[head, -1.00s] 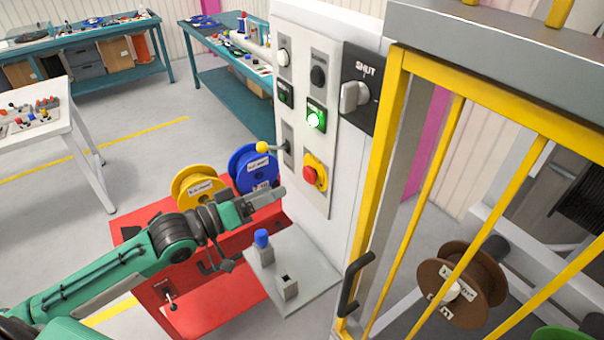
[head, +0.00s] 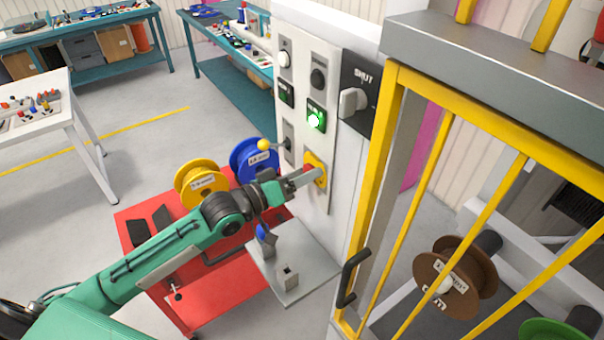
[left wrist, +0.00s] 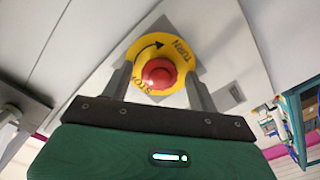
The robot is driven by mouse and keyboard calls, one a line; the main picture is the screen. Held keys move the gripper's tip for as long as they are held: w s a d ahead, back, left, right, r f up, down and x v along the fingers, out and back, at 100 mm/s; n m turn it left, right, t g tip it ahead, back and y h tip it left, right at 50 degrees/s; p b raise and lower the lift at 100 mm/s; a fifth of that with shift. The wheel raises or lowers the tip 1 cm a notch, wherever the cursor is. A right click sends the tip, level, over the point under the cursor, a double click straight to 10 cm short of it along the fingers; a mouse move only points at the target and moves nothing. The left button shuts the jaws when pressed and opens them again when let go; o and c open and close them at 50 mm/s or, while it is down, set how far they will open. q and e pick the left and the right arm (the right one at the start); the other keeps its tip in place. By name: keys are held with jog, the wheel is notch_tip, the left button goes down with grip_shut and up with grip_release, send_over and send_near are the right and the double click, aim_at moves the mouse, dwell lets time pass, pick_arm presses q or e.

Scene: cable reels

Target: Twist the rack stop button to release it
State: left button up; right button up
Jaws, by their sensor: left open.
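The rack stop button is a red mushroom head on a yellow plate low on the white control panel. In the left wrist view the red button (left wrist: 158,73) sits between my two fingers, and the yellow plate (left wrist: 178,45) shows "TURN" and a curved arrow. In the head view the yellow plate (head: 319,170) is partly hidden behind my left gripper (head: 312,174). My left gripper, also in the left wrist view (left wrist: 160,88), is open, with a finger on either side of the button. Contact cannot be told. My right gripper is not in view.
A lit green button (head: 316,118), a yellow-knobbed lever (head: 266,145) and a grey SHUT rotary switch (head: 353,102) are close by on the panel. A grey shelf (head: 290,265) is below. A yellow-framed gate (head: 385,180) stands to the right.

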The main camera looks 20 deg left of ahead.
pick_arm(q)
jog(key=c, duration=1)
jog(key=shift+m, duration=0.5)
jog(key=shift+r+m+b, duration=0.1)
jog(key=shift+m+b, duration=0.2)
jog(key=shift+m, duration=3.2)
jog(key=o, duration=1)
